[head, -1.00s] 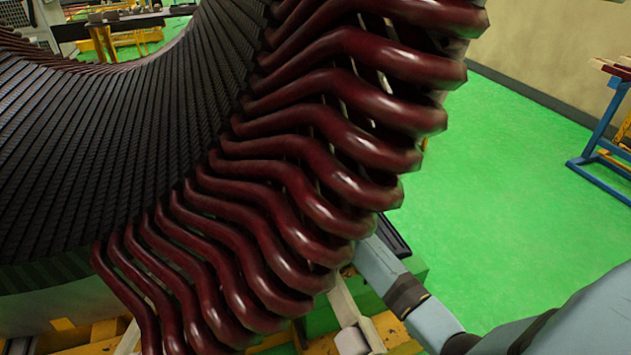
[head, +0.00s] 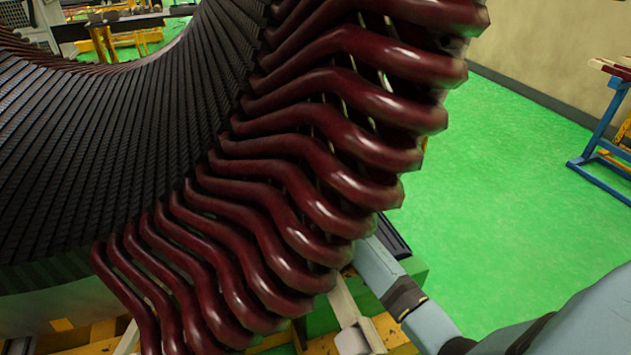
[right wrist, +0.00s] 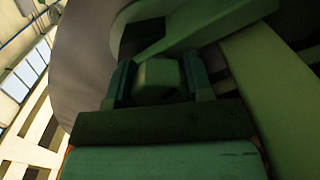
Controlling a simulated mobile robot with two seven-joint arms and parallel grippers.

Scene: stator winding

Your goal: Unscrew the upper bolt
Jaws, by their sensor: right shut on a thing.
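In the right wrist view, a blocky bolt head (right wrist: 158,75) sits between the two fingers of my right gripper (right wrist: 159,82). The gripper is shut on it, with one finger against each side. The view is dark, and the bolt's shaft is hidden. I cannot tell from this view whether another bolt is nearby. In the head view, my right arm reaches in from the right, and its gripper is hidden behind the stator's dark red winding bars (head: 300,190). My left gripper is not in view.
The large dark ribbed stator core (head: 110,150) fills the left of the head view. Its protruding bars stand close to my right forearm. A blue stand (head: 600,130) is at the far right. The green floor (head: 500,200) between is clear.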

